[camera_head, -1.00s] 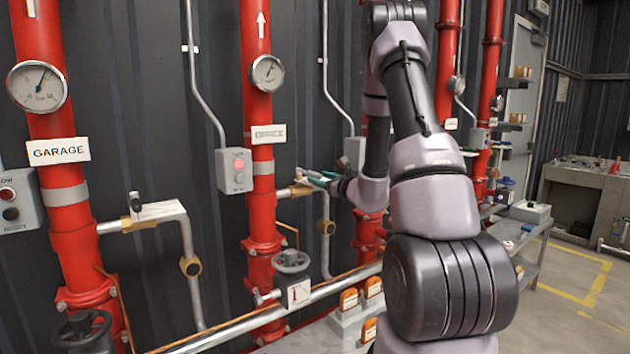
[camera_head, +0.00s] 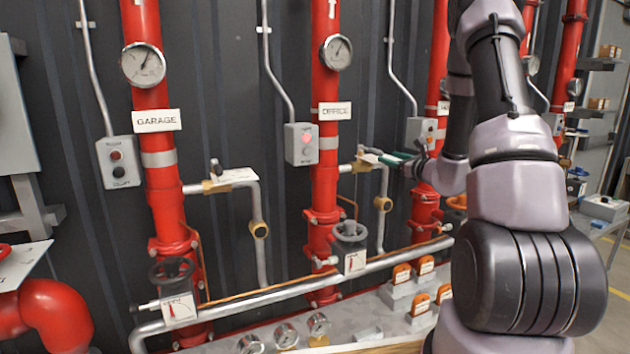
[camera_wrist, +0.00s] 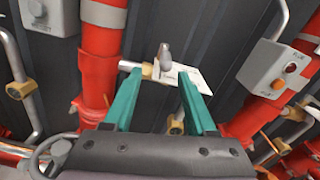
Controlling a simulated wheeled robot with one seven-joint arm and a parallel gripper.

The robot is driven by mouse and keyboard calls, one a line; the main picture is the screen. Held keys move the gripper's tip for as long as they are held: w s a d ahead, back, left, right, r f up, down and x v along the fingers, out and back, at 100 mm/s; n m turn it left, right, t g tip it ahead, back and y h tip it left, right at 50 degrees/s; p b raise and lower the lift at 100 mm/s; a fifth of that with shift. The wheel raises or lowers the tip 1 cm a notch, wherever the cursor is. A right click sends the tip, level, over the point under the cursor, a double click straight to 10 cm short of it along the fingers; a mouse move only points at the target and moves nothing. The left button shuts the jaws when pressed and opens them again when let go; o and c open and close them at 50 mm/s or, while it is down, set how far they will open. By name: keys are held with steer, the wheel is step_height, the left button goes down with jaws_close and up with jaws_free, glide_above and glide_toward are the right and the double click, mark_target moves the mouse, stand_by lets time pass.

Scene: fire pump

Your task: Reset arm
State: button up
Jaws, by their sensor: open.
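My gripper (camera_wrist: 157,92) is open in the wrist view, its two teal fingers apart. Between and beyond the fingertips is a small valve with a grey lever (camera_wrist: 164,55) and a white tag plate (camera_wrist: 196,78), on a brass fitting off a red pipe. I cannot tell whether the fingers touch the plate. In the head view my gripper (camera_head: 388,157) is beside the OFFICE pipe (camera_head: 325,190), at its side valve (camera_head: 366,152). My arm reaches from the right, bent, with its wrist partly hiding the pipe behind.
The GARAGE pipe (camera_head: 155,80) stands to the left with a gauge and control box (camera_head: 118,162). Handwheels (camera_head: 350,235) and a long grey pipe (camera_head: 290,290) run low in front. A bench with orange-handled blocks (camera_head: 401,274) and small gauges lies below.

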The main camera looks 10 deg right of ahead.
steer(key=s+a+r+n+g+y, duration=0.45)
steer(key=s+a+r+n, duration=0.2)
steer(key=s+a, duration=0.3)
steer(key=s+a+r+n+g+y, duration=0.3)
steer(key=s+a+r+n+g, duration=0.25)
steer(key=s+a+n, duration=0.4)
steer(key=s+a+n+g+h, duration=0.25)
steer(key=s+n+h, duration=0.2)
steer(key=s, duration=0.45)
steer(key=s+d+r+n+t+h, duration=0.2)
steer(key=s+d+n+h, duration=0.3)
steer(key=s+d+h, duration=0.1)
steer(key=s+d, duration=0.1)
steer(key=d, duration=0.1)
steer(key=shift+d+r, duration=0.35)
steer(key=shift+r, duration=0.05)
steer(key=shift+n+t, duration=0.25)
steer(key=shift+c, duration=0.4)
